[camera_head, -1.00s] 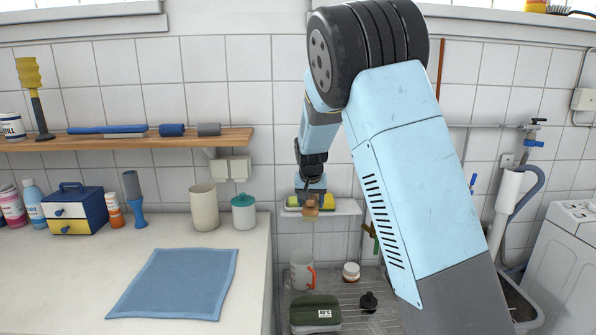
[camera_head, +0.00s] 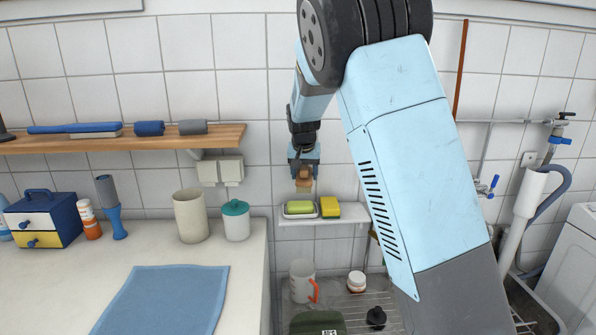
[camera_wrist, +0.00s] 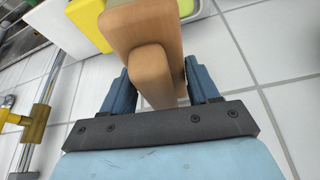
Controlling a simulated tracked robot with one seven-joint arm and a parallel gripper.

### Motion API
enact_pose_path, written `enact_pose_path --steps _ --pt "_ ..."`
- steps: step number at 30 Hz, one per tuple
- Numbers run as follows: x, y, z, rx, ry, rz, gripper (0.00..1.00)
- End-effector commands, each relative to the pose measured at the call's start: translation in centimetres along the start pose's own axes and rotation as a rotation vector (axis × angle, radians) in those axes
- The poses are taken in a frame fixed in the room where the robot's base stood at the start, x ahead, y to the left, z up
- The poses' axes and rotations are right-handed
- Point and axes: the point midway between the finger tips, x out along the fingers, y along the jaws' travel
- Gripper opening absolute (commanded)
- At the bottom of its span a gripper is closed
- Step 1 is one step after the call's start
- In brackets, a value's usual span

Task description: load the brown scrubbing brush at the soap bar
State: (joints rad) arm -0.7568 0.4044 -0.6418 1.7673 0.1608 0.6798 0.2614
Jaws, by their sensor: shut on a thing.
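My gripper (camera_head: 304,165) is shut on the brown scrubbing brush (camera_head: 304,181), which hangs below its fingers. In the wrist view the brush (camera_wrist: 140,28) is a smooth wooden block between the two blue fingers of the gripper (camera_wrist: 160,88). In the head view the brush appears just above the soap bar (camera_head: 299,207), with a gap between them in the picture. The soap bar is pale green and lies in a light dish on a small white wall shelf (camera_head: 345,217). How far the brush is from the wall is hard to tell.
A yellow sponge (camera_head: 330,209) with a dark base sits right of the soap. A teal-lidded jar (camera_head: 236,221) and a cream cup (camera_head: 190,216) stand on the counter at left. A wooden shelf (camera_head: 110,140) is at upper left. A white mug (camera_head: 301,280) stands below.

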Motion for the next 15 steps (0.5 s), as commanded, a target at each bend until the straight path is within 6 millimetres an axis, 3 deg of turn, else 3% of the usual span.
enact_pose_path --steps 6,15 --pt "0.8 -1.7 1.0 -0.021 0.002 -0.009 0.26" --pt "3.3 -2.4 2.4 -0.031 0.001 -0.013 0.26"
